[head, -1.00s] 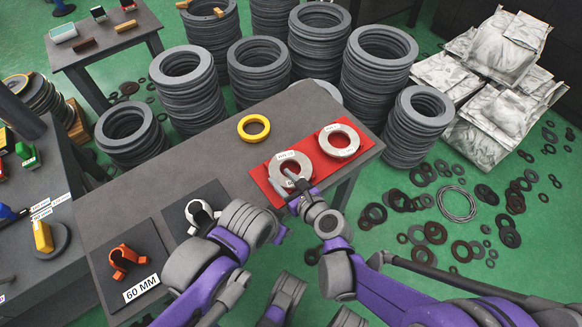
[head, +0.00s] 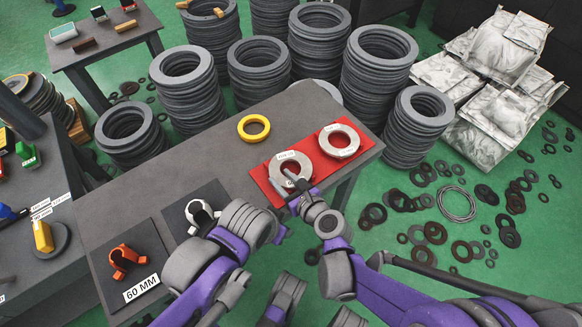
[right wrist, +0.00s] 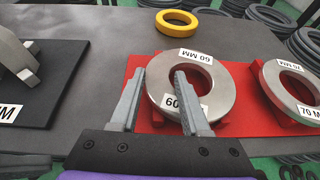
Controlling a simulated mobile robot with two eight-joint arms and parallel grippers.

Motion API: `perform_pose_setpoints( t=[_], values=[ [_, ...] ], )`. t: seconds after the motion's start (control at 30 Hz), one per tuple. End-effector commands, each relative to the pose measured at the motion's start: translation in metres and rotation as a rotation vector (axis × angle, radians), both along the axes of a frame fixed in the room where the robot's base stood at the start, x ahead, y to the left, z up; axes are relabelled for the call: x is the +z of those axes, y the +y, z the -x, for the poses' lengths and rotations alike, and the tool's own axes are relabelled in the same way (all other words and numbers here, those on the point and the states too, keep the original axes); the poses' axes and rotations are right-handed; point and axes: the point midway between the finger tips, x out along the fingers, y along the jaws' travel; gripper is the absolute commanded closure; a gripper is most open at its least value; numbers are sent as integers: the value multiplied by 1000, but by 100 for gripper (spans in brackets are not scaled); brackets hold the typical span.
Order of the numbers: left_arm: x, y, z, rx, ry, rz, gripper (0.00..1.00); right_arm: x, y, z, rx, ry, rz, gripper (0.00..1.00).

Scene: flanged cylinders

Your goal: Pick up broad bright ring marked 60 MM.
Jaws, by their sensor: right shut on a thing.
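The broad bright ring marked 60 MM (head: 290,158) lies on the left part of a red mat (head: 262,180) on the dark table. It also shows in the right wrist view (right wrist: 222,98), with one label on its far rim and one on its near rim. My right gripper (head: 294,178) is shut on the ring's wall. In the right wrist view its two fingers (right wrist: 160,85) straddle the wall, one outside on the left and one at the hole. The fingers partly hide the near label. My left arm shows in the head view, but its gripper does not.
A second bright ring (head: 340,140), marked 70 MM, lies to the right on the red mat. A yellow ring (head: 253,127) lies behind. A pale clamp-like part (head: 198,212) and an orange one (head: 124,258) stand on dark plates at left. Stacks of grey rings surround the table's far side.

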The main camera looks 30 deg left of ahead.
Motion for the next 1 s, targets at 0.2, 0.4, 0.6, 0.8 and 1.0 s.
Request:
perform_pose_setpoints(
  t=[0.2, 0.4, 0.6, 0.8, 1.0],
  values=[
    [-1, 0, 0, 0, 0, 0, 50, -2, -1, 2, 5, 2, 5, 100],
    [4, 0, 1, 0, -1, 0, 50, 9, -1, 2, 4, 2, 3, 100],
    [21, 0, 3, 0, -6, 0, 50, 46, -1, 2, 2, 1, 2, 100],
    [35, 0, 5, 0, -11, 0, 50, 80, 0, 1, 3, -1, 1, 100],
    [42, 0, 5, 0, -13, 0, 50, 98, 0, 1, 1, 0, 1, 100]
  ],
)
